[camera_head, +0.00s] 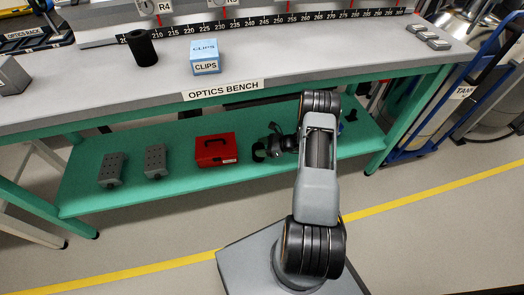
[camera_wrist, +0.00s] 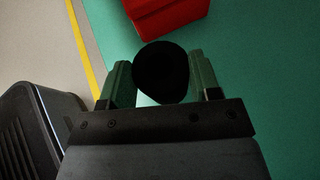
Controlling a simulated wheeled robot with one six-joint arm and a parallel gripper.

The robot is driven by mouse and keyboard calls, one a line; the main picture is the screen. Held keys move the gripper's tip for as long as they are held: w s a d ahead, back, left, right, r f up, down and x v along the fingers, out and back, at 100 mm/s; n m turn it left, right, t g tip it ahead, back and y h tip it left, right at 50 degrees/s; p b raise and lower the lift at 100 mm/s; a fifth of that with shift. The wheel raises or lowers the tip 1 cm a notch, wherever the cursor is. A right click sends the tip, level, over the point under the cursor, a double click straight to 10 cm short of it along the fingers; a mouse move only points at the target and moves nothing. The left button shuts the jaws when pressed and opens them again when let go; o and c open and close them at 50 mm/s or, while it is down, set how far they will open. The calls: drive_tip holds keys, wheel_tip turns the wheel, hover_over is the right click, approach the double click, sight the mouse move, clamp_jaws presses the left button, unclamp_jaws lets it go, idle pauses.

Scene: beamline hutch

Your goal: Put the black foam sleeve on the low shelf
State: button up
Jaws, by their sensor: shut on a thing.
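My gripper (camera_wrist: 162,80) is shut on a black, round-ended thing that looks like the black foam sleeve (camera_wrist: 161,70); its end shows between the two fingers. In the head view my gripper (camera_head: 264,150) is over the green low shelf (camera_head: 190,184), just right of the red box, with the dark sleeve (camera_head: 258,152) at its tip. I cannot tell whether the sleeve touches the shelf. A similar black hollow cylinder (camera_head: 142,50) stands upright on the bench top.
The red box (camera_head: 216,150) is close to the held sleeve, and it also shows in the wrist view (camera_wrist: 168,16). Two grey blocks (camera_head: 112,169) (camera_head: 155,161) stand at the shelf's left. The bench top (camera_head: 290,72) overhangs the shelf. A blue clips box (camera_head: 205,57) stands on the bench.

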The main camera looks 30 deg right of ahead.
drive_tip(key=shift+f, duration=0.5)
drive_tip(key=shift+f, duration=0.15)
drive_tip(key=o, duration=0.9)
drive_tip(key=shift+r, duration=0.3)
drive_tip(key=p+v, duration=0.3)
drive_tip(key=v, duration=0.9)
